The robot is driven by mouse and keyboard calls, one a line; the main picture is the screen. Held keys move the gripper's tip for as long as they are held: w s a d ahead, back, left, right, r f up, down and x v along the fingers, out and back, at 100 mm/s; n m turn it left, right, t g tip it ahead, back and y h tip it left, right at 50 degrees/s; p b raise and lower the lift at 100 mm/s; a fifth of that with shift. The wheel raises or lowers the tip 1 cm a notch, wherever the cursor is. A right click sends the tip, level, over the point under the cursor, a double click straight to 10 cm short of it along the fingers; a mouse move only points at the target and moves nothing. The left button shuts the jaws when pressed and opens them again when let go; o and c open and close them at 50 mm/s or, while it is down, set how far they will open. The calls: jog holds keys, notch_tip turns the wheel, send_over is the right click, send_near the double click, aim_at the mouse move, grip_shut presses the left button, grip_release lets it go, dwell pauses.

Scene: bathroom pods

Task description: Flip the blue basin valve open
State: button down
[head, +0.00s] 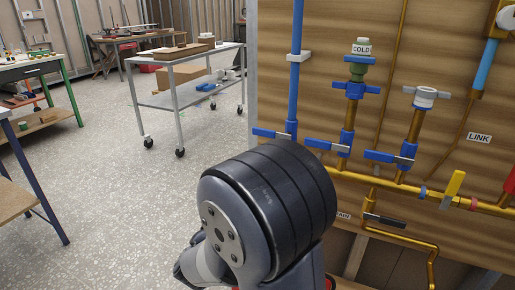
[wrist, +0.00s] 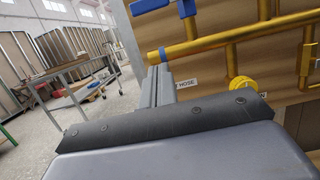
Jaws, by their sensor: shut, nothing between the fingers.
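Three blue lever valves show in the head view on the wooden wall: a left one (head: 271,133), a middle one (head: 326,145) and a right one (head: 388,157). Their levers lie roughly level, pointing left. No basin label is readable, so I cannot tell which is the basin valve. In the wrist view my gripper (wrist: 157,76) is shut and empty, its tips close to the left end of a brass pipe (wrist: 220,40); contact cannot be told. A blue part (wrist: 150,6) shows at the top. In the head view my arm hides the gripper.
A yellow lever (head: 454,184) and a black-handled lever (head: 385,220) sit lower on the brass pipes. The wall also bears a COLD-labelled fitting (head: 361,48) and a LINK label (head: 479,138). A wheeled metal cart (head: 174,101) stands left, with open floor before it.

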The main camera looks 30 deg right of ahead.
aim_at(271, 134)
jog(key=w+d+r+b, duration=0.1)
jog(key=w+d+r, duration=0.5)
jog(key=d, duration=0.1)
jog(key=shift+d+r, duration=0.2)
jog(key=shift+d, duration=0.1)
